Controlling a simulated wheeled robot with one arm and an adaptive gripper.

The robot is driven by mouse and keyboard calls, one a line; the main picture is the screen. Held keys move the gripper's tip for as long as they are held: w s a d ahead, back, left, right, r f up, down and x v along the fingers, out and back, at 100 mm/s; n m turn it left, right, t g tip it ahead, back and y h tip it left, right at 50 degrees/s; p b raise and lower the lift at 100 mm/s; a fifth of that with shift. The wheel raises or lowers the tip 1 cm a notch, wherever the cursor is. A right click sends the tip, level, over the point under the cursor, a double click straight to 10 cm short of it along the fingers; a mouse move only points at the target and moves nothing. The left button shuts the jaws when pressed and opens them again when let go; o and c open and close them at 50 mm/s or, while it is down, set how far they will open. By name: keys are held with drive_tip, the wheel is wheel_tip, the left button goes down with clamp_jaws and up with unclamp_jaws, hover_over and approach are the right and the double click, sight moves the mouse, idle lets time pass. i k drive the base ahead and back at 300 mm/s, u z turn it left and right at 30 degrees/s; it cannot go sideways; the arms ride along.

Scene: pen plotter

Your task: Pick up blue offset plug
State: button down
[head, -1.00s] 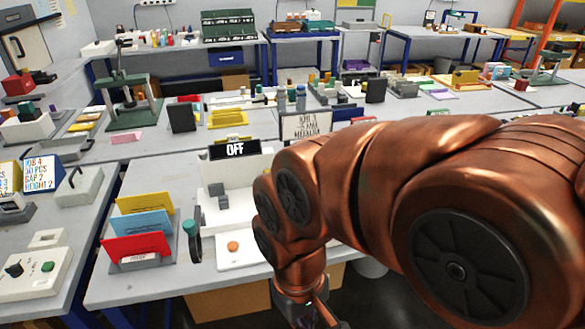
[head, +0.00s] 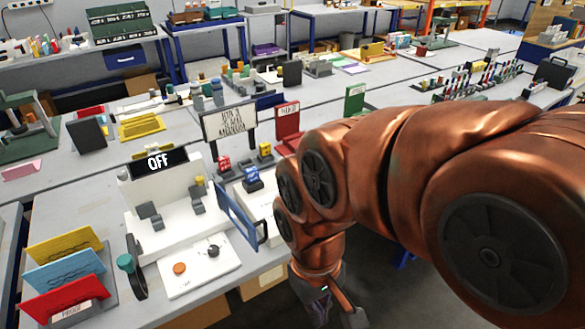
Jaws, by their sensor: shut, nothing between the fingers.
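A small blue block-like piece (head: 252,179), which looks like the blue offset plug, stands on the bench in the head view, right of the white machine. A red piece (head: 224,164) and a yellow piece (head: 265,150) stand near it. My gripper (head: 335,306) hangs low at the bottom edge, in front of the bench and well apart from the blue piece. It is shut and empty, and its tips are partly cut off by the frame.
A sign (head: 230,123) and a red holder (head: 288,128) stand behind. Coloured cards (head: 65,265) are at lower left.

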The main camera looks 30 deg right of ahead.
sight(251, 177)
drive_tip(key=z, duration=0.2)
drive_tip(key=k, duration=0.5)
drive_tip(key=z, duration=0.85)
drive_tip(key=i, duration=0.9)
drive_tip(key=u, duration=2.4)
